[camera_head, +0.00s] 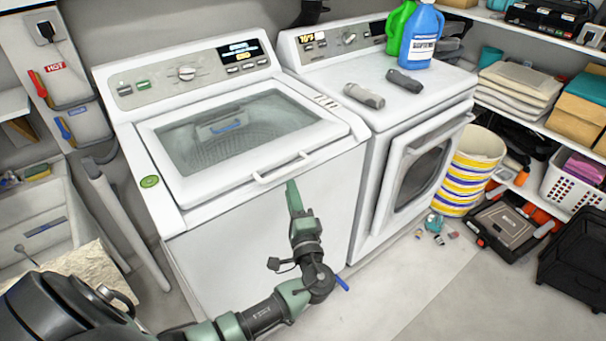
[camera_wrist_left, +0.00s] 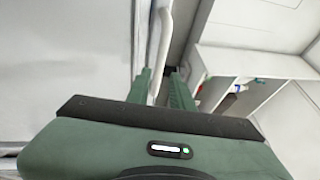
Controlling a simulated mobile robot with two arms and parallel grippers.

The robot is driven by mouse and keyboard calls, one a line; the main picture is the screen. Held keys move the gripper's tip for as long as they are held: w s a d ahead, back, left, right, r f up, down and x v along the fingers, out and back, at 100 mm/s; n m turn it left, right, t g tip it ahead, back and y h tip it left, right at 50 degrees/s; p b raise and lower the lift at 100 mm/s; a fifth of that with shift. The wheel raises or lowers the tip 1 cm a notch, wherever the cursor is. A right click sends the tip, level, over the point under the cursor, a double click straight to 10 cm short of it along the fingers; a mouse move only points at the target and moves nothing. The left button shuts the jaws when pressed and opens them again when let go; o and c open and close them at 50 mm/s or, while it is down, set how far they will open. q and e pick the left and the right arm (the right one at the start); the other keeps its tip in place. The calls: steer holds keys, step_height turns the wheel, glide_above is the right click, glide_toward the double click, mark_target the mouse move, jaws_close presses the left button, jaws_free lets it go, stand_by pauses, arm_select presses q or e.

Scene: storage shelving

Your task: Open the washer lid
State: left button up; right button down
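The white top-load washer (camera_head: 262,228) stands at the left, its glass-topped lid (camera_head: 235,130) closed. A white handle bar (camera_head: 282,168) runs along the lid's front edge. My left gripper (camera_head: 293,186) is just in front of and below the handle's right part, pointing up. In the left wrist view, the two green fingers of my left gripper (camera_wrist_left: 160,82) are apart, with the white handle (camera_wrist_left: 162,45) showing in line with the gap between them. I cannot tell whether they touch it. My right gripper is not in view.
A striped bucket (camera_head: 465,170) and loaded shelves are farther right. A sink (camera_head: 35,220) is at the left. Floor (camera_head: 400,290) in front is mostly clear.

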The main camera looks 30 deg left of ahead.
mark_target(285, 172)
arm_select(q)
steer(key=p+x, duration=0.1)
steer(key=x, duration=0.5)
steer(key=shift+w+a+p, duration=0.1)
steer(key=shift+a+p, duration=0.05)
steer(key=shift+p, duration=0.2)
steer(key=shift+w+a, duration=0.4)
steer(key=shift+a, duration=0.05)
jaws_close()
stand_by(0.7)
